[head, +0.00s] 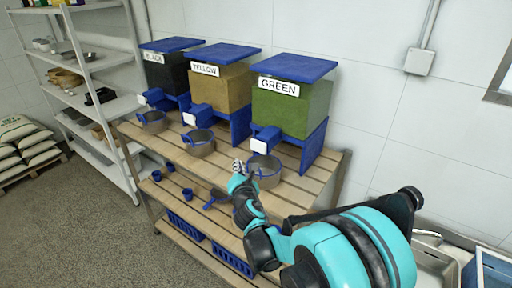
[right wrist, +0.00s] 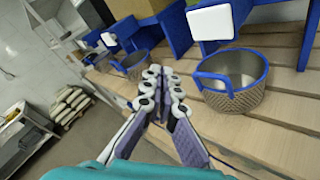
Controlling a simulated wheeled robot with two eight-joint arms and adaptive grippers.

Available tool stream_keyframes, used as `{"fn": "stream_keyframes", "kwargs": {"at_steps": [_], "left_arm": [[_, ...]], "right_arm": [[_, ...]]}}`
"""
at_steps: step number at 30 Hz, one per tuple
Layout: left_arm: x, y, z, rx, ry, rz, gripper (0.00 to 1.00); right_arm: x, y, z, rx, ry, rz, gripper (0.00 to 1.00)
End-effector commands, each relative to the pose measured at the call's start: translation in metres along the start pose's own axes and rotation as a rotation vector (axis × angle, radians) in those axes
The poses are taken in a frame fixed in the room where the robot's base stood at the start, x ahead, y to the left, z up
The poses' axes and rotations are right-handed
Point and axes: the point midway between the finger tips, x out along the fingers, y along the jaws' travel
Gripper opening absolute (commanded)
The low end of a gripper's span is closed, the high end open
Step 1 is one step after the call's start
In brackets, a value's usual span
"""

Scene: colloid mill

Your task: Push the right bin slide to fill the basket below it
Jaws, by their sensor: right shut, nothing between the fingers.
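The right bin (head: 305,112) is green, labelled GREEN, with a blue lid and a blue stand. Its blue slide with a white front plate (head: 259,146) sticks out at the front; the plate also shows in the right wrist view (right wrist: 210,22). Below it a metal basket (head: 267,180) with a blue handle stands on the slatted table; it looks empty in the right wrist view (right wrist: 238,100). My right gripper (head: 238,167) is shut and empty, just left of this basket and lower than the white plate, apart from the plate. My left gripper is out of view.
A yellow bin (head: 222,90) and a black bin (head: 165,75) stand to the left, each with a slide and basket. Small blue cups and crates are on the lower shelf. A metal rack (head: 100,62) stands at left. A sink is at lower right.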

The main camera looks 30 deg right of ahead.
Motion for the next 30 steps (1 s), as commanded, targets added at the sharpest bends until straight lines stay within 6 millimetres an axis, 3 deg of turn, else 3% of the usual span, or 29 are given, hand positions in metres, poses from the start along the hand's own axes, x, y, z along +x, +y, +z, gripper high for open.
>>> {"fn": "stream_keyframes", "kwargs": {"at_steps": [18,30], "left_arm": [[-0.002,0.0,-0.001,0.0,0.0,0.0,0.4],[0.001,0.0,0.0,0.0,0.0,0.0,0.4]], "right_arm": [[0.048,-0.035,0.034,0.005,0.0,-0.002,0.0],[0.061,-0.044,0.044,0.003,0.0,0.0,0.0]]}}
